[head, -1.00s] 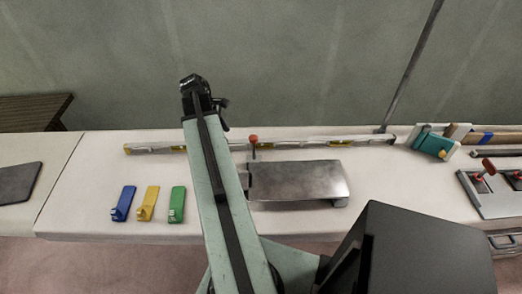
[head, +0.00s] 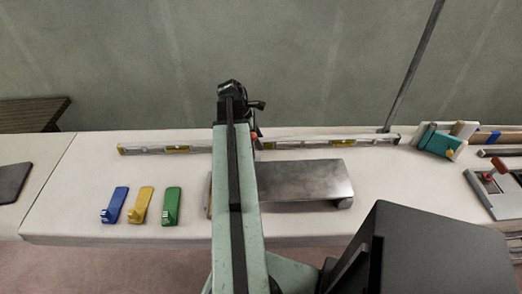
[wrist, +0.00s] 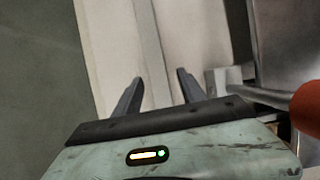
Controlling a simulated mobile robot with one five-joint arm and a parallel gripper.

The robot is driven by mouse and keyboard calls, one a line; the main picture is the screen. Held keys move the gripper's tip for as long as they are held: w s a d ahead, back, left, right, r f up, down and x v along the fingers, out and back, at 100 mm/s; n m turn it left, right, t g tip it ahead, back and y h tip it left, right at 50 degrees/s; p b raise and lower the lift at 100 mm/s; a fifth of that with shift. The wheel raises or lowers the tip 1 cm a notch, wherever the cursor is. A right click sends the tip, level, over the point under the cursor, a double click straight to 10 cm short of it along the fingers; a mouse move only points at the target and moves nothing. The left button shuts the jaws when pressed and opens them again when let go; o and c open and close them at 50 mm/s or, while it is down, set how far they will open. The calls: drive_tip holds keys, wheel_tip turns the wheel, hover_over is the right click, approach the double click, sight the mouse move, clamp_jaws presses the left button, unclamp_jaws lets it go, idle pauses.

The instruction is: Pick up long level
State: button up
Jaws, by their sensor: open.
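The long level (head: 320,143) is a slim pale-grey bar with yellow vials, lying along the back of the white bench in the head view. My arm crosses in front of its middle and hides part of it. In the wrist view, a pale strip that looks like the level (wrist: 150,45) runs upward ahead of the fingers. My gripper (wrist: 160,77) is open and empty, its two dark fingers apart and pointing toward the strip. I cannot tell its height above the level.
A metal plate tool (head: 305,180) with a red knob (wrist: 308,105) sits close to the gripper's right. Blue (head: 114,205), yellow (head: 140,205) and green (head: 171,206) clamps lie at front left. A teal tool (head: 437,141) stands near the level's right end. A wall is behind.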

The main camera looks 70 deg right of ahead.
drive_tip(key=shift+b+x, duration=0.45)
drive_tip(key=shift+x, duration=0.7)
drive_tip(key=shift+w+r, duration=0.1)
clamp_jaws()
idle(0.4)
